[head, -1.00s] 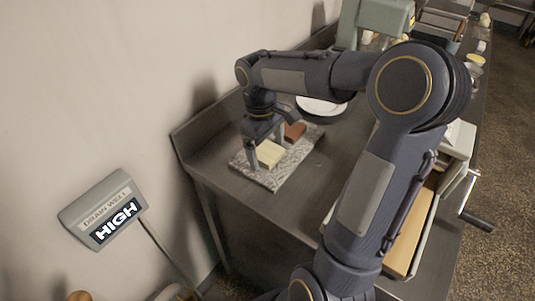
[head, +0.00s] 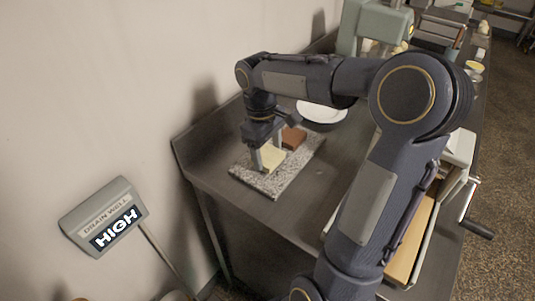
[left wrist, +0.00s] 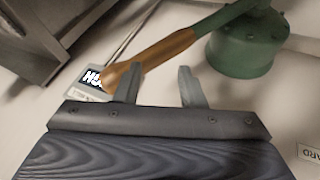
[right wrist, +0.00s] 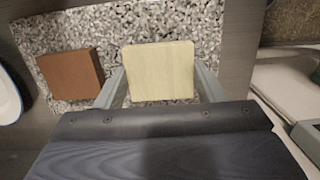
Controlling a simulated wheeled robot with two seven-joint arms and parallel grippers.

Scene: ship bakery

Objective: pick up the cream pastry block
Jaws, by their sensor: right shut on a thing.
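The cream pastry block (head: 271,158) is on the speckled stone slab (head: 262,183) at the near left end of the counter. My right gripper (head: 267,158) reaches down over it in the head view. In the right wrist view the cream block (right wrist: 160,70) sits between the two fingers of the right gripper (right wrist: 163,85), which are shut on its sides. I cannot tell if it is clear of the slab. My left gripper (left wrist: 158,88) is open and empty in the left wrist view, away from the counter.
A brown block (head: 293,138) lies on the slab beside the cream one; it also shows in the right wrist view (right wrist: 71,73). A "DRAIN WELL HIGH" sign (head: 104,217) is at left. A wooden-bottomed drawer (head: 412,243) is at right.

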